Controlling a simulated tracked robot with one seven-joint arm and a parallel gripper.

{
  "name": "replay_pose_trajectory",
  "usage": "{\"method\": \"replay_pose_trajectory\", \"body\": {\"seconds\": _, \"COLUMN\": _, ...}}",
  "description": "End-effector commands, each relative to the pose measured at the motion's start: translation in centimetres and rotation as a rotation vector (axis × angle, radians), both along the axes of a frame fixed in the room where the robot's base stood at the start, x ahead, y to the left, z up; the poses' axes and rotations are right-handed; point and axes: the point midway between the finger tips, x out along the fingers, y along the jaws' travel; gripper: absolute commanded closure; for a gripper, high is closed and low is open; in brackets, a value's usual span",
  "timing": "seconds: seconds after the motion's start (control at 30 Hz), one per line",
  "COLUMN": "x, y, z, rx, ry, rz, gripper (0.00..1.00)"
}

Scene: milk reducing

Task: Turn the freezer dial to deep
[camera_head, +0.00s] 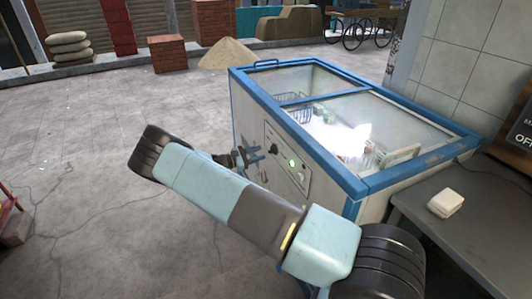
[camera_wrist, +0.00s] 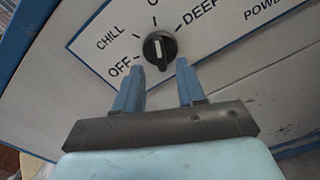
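The freezer (camera_head: 235,108) is a white chest with blue edges and glass lids. Its black dial (camera_wrist: 159,47) sits on a white control panel (camera_wrist: 110,40) marked OFF, CHILL, a label cut off at the top, and DEEP on the right. The dial's white mark is close to upright in the wrist view, left of DEEP. The dial also shows in the head view (camera_head: 273,150). My gripper (camera_wrist: 160,72) is open and empty, with one blue finger on each side just below the dial. I cannot tell whether a fingertip touches it.
A green light (camera_head: 291,163) is on the panel, right of the dial. A dark table (camera_head: 420,215) with a small pale block (camera_head: 445,204) stands right of the freezer. A sand pile (camera_head: 229,54) lies behind. The floor left of the freezer is clear.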

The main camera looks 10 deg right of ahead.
Motion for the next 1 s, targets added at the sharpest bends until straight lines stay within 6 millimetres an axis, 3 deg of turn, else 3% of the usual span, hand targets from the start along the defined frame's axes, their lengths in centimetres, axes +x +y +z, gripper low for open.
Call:
{"method": "replay_pose_trajectory", "body": {"seconds": 0.1, "x": 0.3, "y": -1.8, "z": 0.0, "rx": -0.002, "ry": 0.001, "rz": -0.002, "gripper": 0.61}}
{"method": "replay_pose_trajectory", "body": {"seconds": 0.3, "x": 0.7, "y": -3.6, "z": 0.0, "rx": -0.001, "ry": 0.001, "rz": 0.000, "gripper": 0.61}}
{"method": "replay_pose_trajectory", "body": {"seconds": 0.7, "x": 0.8, "y": -4.1, "z": 0.0, "rx": -0.001, "ry": 0.001, "rz": 0.001, "gripper": 0.62}}
{"method": "replay_pose_trajectory", "body": {"seconds": 1.0, "x": 0.8, "y": -4.0, "z": 0.0, "rx": 0.000, "ry": 0.000, "rz": 0.001, "gripper": 0.90}}
